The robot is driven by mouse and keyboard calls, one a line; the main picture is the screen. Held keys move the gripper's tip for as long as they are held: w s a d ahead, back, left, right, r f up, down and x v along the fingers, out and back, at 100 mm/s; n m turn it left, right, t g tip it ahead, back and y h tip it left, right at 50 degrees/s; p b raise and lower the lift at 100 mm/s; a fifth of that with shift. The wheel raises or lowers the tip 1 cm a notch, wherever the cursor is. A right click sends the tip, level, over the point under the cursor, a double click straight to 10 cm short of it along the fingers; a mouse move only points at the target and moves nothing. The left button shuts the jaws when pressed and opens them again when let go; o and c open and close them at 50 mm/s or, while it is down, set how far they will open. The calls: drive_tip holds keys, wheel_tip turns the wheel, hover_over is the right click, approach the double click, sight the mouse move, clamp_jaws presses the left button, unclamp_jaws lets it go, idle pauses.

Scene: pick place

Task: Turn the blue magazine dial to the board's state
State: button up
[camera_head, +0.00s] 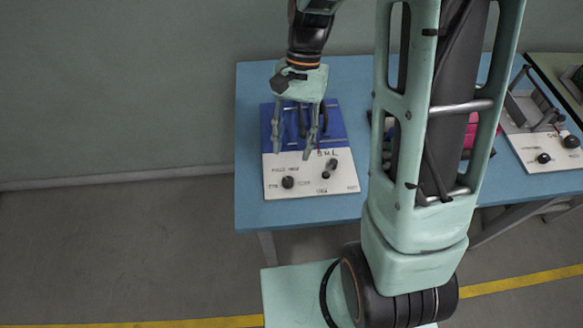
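A panel with a blue back section (342,122) and a white front plate (345,176) lies on the blue table. The white plate carries a round black knob (288,182) at lower left and a smaller black knob (332,163) at right, with another dark knob just below it. Printed labels sit around them, too small to read surely. My gripper (295,154) points down over the panel, its two fingers spread apart with nothing seen between them. Its fingertips are just behind the knobs in the picture; whether they touch the panel cannot be told.
The blue table (258,83) has bare room left of the panel. My arm hides the table's middle, where a pink thing (470,134) partly shows. At right stands another white panel (548,148) with black knobs and a grey frame. A plain wall rises behind.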

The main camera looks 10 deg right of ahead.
sight(287, 179)
drive_tip(key=b+x, duration=0.1)
drive_tip(key=x, duration=0.7)
drive_tip(key=shift+a+f, duration=0.1)
drive_tip(key=shift+f, duration=0.25)
clamp_jaws()
drive_tip(key=shift+n, duration=0.3)
drive_tip(key=n+h+p, duration=0.1)
drive_tip(key=n+h, duration=0.1)
drive_tip(key=n, duration=0.3)
drive_tip(key=shift+a+r+p, duration=0.1)
drive_tip(key=shift+a+p, duration=0.1)
drive_tip(key=shift+p, duration=0.15)
drive_tip(key=n+h, duration=0.1)
drive_tip(key=n, duration=0.2)
drive_tip(key=n+h, duration=0.1)
drive_tip(key=n, duration=0.2)
drive_tip(key=shift+a+t, duration=0.15)
drive_tip(key=shift+t, duration=0.15)
drive_tip(key=shift+n+h+p, duration=0.3)
